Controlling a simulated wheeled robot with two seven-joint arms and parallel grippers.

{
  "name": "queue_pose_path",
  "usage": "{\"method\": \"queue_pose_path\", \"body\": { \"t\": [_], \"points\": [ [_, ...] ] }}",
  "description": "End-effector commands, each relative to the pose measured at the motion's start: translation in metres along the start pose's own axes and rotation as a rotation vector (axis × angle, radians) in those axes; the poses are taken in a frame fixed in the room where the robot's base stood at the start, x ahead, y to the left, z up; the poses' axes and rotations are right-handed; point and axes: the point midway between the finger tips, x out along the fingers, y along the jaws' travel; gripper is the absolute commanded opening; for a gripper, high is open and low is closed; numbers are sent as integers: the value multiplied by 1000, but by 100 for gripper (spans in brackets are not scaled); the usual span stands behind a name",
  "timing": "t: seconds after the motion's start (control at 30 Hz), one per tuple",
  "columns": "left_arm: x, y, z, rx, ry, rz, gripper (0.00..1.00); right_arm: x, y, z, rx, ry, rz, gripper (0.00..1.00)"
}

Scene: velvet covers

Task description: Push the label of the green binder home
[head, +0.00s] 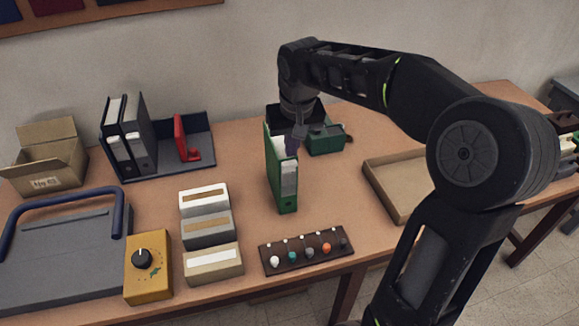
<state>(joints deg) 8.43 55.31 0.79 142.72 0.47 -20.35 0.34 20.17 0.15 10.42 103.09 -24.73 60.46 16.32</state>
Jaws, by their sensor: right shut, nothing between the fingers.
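The green binder (275,178) stands upright near the middle of the table, its spine facing the front. A white label (289,181) shows on the spine; its upper end is close to my gripper, and how far it sits in its pocket is too small to tell. My right gripper (299,146) points down at the top of the binder's spine, shut and empty. I cannot tell whether it touches the label. My left gripper is not in view.
A green box-like object (325,138) stands behind the binder. A dark strip with several coloured knobs (306,250) lies in front. Boxes (206,230) and a yellow dial box (148,267) are left. A shallow tray (390,188) is right, partly behind my arm.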

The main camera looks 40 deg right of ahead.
Motion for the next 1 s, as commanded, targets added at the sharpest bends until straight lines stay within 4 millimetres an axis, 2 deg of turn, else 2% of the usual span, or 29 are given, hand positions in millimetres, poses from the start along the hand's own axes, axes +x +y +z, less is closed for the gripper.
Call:
{"method": "queue_pose_path", "body": {
  "t": [0.03, 0.2, 0.77, 1.0],
  "points": [
    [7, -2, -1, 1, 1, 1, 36, 10, 0, 1, 0, -1, 0, 0],
    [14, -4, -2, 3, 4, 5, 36, 25, 0, 0, 0, 0, 0, 0],
    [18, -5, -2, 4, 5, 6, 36, 33, 0, 0, 0, 0, 0, 0],
    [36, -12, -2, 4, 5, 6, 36, 57, 0, 7, -1, -4, 0, 0]
  ]
}}
